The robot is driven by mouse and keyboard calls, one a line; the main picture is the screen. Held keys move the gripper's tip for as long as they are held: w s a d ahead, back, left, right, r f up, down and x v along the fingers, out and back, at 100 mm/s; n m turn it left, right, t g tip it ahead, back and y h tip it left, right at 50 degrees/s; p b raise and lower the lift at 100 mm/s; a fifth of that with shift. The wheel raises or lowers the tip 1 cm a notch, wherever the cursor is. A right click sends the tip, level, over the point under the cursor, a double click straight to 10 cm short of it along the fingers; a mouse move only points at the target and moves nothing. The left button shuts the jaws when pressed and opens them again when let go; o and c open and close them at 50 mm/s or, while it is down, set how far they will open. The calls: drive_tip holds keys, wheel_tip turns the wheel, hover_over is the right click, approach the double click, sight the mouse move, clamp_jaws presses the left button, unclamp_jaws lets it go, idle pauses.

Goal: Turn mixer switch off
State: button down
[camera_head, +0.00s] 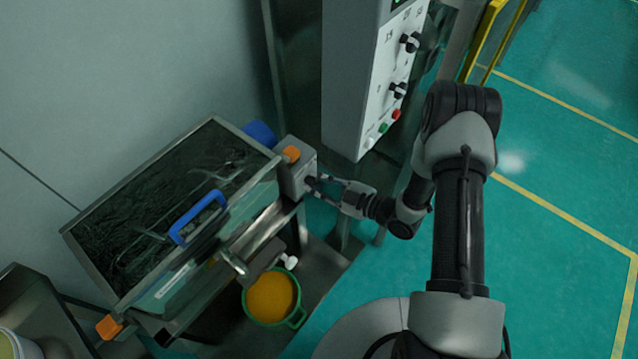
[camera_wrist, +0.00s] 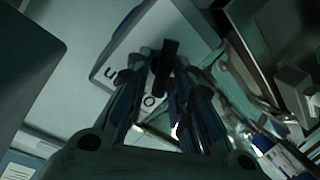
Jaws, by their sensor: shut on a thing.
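The mixer switch (camera_wrist: 164,66) is a black rotary handle on a pale box with printed marks beside it, seen in the wrist view. Its grey box (camera_head: 297,168) stands at the right end of the sieve in the head view. My gripper (camera_head: 318,184) reaches the front face of this box from the right. In the wrist view my gripper (camera_wrist: 165,72) has its two fingers on either side of the black handle, shut on it. In the head view the fingertips largely hide the switch.
The sieve (camera_head: 90,235) with a blue handle (camera_head: 198,217) lies left of my gripper. A green bucket (camera_head: 302,318) of orange material stands below. A control cabinet (camera_head: 345,80) with knobs and buttons rises above my gripper. Open green floor (camera_head: 560,150) lies to the right.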

drive_tip(key=c, duration=1.5)
unclamp_jaws()
drive_tip(key=shift+d, duration=0.15)
drive_tip(key=v, duration=1.1)
drive_tip(key=shift+s+d+r, duration=0.15)
drive_tip(key=shift+s+d, duration=0.05)
drive_tip(key=shift+d, duration=0.1)
